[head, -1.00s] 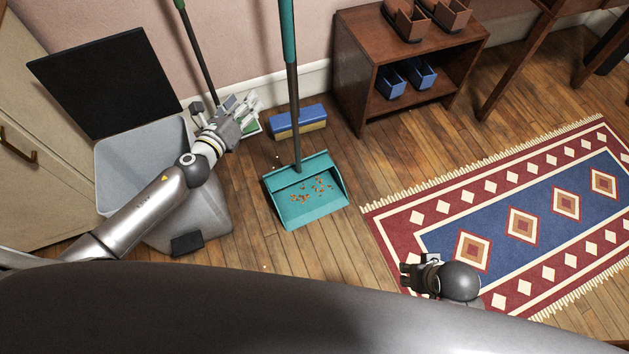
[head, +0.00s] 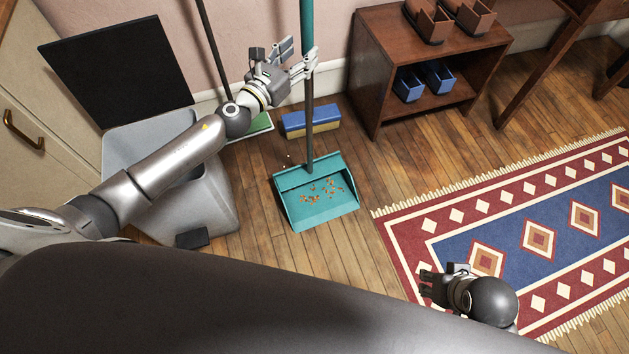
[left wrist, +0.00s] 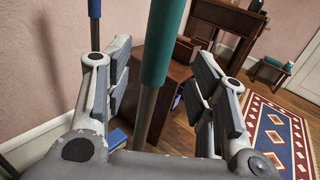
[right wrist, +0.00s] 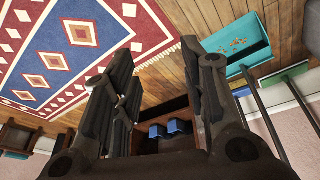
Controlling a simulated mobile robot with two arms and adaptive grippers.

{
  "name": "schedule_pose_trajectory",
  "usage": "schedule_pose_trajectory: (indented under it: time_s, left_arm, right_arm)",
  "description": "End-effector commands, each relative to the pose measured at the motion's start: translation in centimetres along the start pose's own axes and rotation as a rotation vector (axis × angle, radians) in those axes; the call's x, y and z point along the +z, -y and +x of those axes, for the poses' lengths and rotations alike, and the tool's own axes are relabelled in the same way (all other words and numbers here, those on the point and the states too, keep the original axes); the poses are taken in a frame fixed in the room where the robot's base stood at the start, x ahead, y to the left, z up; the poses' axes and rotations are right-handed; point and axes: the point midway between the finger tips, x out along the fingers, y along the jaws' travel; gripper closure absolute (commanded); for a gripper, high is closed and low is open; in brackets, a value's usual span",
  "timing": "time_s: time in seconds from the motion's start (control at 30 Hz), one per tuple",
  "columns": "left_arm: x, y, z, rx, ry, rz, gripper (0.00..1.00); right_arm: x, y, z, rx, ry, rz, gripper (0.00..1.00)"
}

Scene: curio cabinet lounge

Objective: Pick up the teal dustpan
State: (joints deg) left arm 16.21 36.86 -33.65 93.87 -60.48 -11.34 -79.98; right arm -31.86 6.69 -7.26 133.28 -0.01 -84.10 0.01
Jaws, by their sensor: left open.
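The teal dustpan (head: 316,207) stands on the wood floor with orange-brown crumbs in its pan. Its long upright handle has a dark lower shaft and a teal upper grip. My left gripper (head: 303,60) is at the handle, near where grip and shaft meet. In the left wrist view the teal grip (left wrist: 163,40) stands between the open fingers of my left gripper (left wrist: 165,100), apart from both. My right gripper (head: 432,282) is low at the right, over the rug's edge. In the right wrist view its fingers (right wrist: 160,95) are spread and empty, and the dustpan (right wrist: 237,45) shows at upper right.
A grey bin (head: 215,205) with a raised black lid (head: 115,72) stands left. A blue and yellow block (head: 310,122) and a green-based broom (head: 252,127) are by the wall. A wooden shelf (head: 365,70) stands right of the handle. A patterned rug (head: 500,230) lies right.

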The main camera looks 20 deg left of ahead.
Motion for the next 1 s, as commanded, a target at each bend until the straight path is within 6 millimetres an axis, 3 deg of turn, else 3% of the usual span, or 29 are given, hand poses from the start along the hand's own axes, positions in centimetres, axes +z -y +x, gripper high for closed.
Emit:
schedule_pose_trajectory:
  time_s: [0.27, 0.57, 0.9, 1.0]
  left_arm:
    - [0.1, -0.4, 3.8, 0.001, 0.002, -0.001, 0.49]
    - [0.1, -0.4, 4.2, 0.001, 0.001, -0.001, 0.49]
    - [0.1, -0.4, 4.2, 0.001, 0.0, -0.001, 0.91]
    - [0.1, -0.4, 4.2, 0.001, 0.0, -0.001, 1.0]
  right_arm:
    - [-0.2, 0.0, -1.3, 0.001, -0.01, 0.001, 0.6]
    - [-0.2, 0.0, -2.1, 0.0, -0.015, 0.002, 0.6]
    - [0.4, 0.0, -1.7, 0.0, 0.001, 0.002, 0.6]
    - [0.4, 0.0, -1.6, 0.001, 0.003, 0.001, 0.6]
